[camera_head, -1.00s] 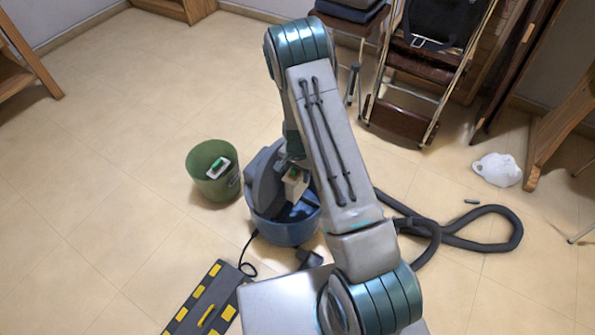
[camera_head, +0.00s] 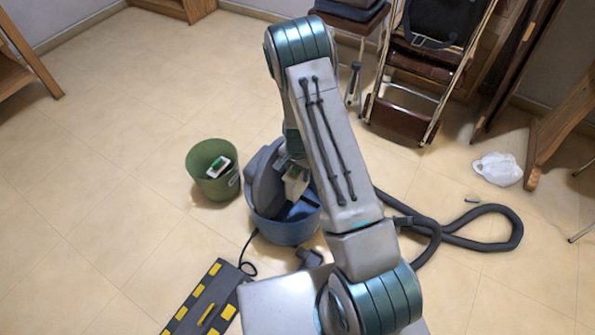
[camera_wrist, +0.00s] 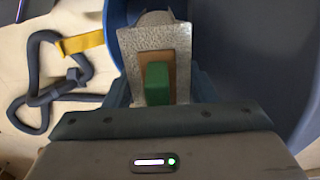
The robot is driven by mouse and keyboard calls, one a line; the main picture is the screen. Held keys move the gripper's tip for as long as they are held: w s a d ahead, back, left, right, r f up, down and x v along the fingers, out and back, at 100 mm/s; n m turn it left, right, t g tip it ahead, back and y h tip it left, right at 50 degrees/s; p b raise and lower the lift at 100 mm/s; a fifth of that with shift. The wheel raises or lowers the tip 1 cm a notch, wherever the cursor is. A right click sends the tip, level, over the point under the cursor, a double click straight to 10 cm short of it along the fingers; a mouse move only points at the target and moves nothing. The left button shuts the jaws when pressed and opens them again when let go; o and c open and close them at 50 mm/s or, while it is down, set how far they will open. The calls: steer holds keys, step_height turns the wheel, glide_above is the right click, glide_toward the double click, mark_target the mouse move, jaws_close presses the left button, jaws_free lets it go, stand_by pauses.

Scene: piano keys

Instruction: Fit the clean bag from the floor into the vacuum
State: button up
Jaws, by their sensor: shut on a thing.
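The vacuum is a round blue tub (camera_head: 280,232) on the floor, with its dark grey lid (camera_head: 265,182) tilted up on the left. My gripper (camera_wrist: 157,98) is shut on a pale bag (camera_wrist: 178,45) with a brown card collar and a green tab (camera_wrist: 157,82). In the head view the bag (camera_head: 296,184) shows small at the tub's opening, beside the lid, partly hidden by my arm. The wrist view shows the tub's blue rim (camera_wrist: 125,50) close around it. I cannot tell whether the bag touches the vacuum's inside.
A green bucket (camera_head: 199,156) left of the vacuum holds a similar white and green piece. A black hose (camera_head: 500,240) loops on the floor to the right. A crumpled white item (camera_head: 497,169) lies farther right. A dark case with yellow marks (camera_head: 190,318) is at front left.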

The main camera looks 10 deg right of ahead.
steer(key=shift+f, duration=0.15)
steer(key=shift+f+b, duration=4)
steer(key=shift+f, duration=1.3)
steer(key=shift+r, duration=0.2)
steer(key=shift+r+p, duration=4.95)
steer(key=shift+r, duration=1.95)
steer(key=shift+f, duration=0.15)
steer(key=shift+f+b, duration=1.3)
steer(key=shift+f, duration=0.2)
